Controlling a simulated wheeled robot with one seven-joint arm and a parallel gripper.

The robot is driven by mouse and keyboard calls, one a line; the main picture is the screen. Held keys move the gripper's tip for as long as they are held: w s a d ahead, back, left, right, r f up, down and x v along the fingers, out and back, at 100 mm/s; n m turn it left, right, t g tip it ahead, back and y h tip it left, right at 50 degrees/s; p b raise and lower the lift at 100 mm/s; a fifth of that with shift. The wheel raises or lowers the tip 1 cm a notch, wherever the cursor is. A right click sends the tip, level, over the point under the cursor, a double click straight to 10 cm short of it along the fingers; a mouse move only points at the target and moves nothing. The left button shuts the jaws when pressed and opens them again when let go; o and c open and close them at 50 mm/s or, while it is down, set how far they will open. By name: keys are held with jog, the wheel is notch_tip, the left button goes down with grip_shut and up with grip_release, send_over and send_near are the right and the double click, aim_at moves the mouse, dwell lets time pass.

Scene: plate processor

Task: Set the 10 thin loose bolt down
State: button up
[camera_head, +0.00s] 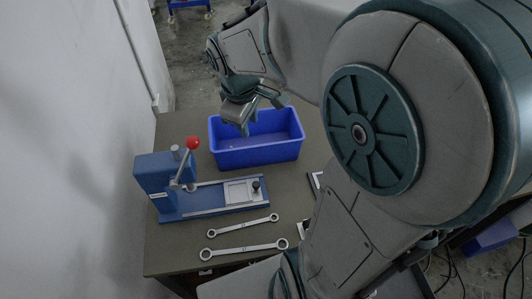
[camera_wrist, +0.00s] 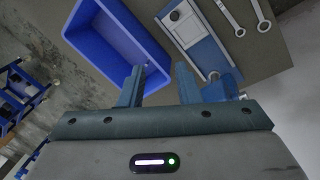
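My gripper (camera_head: 244,128) is over the left part of a blue bin (camera_head: 262,157) in the head view, pointing down. In the wrist view my gripper (camera_wrist: 159,72) has its two fingers well apart, with nothing visible between them. The blue bin (camera_wrist: 92,28) lies ahead and to the left there, close to the left finger. A tiny light speck (camera_head: 231,147) shows inside the bin near its left end. It may be a bolt, but it is too small to tell. I cannot clearly make out any bolt elsewhere.
A blue plate processor with a red-knobbed lever (camera_head: 193,143) stands on the table (camera_head: 170,245) in front of the bin. Two wrenches (camera_head: 243,225) lie nearer the front. A wall (camera_head: 70,150) closes the left side. Bare table lies left of the bin.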

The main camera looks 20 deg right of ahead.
jog(key=s+r+m+t+y, duration=0.1)
jog(key=s+m, duration=0.7)
jog(key=s, duration=0.4)
jog(key=shift+a+r+t+y, duration=0.2)
jog(key=shift+r+t+y, duration=0.05)
jog(key=shift+t+y, duration=0.05)
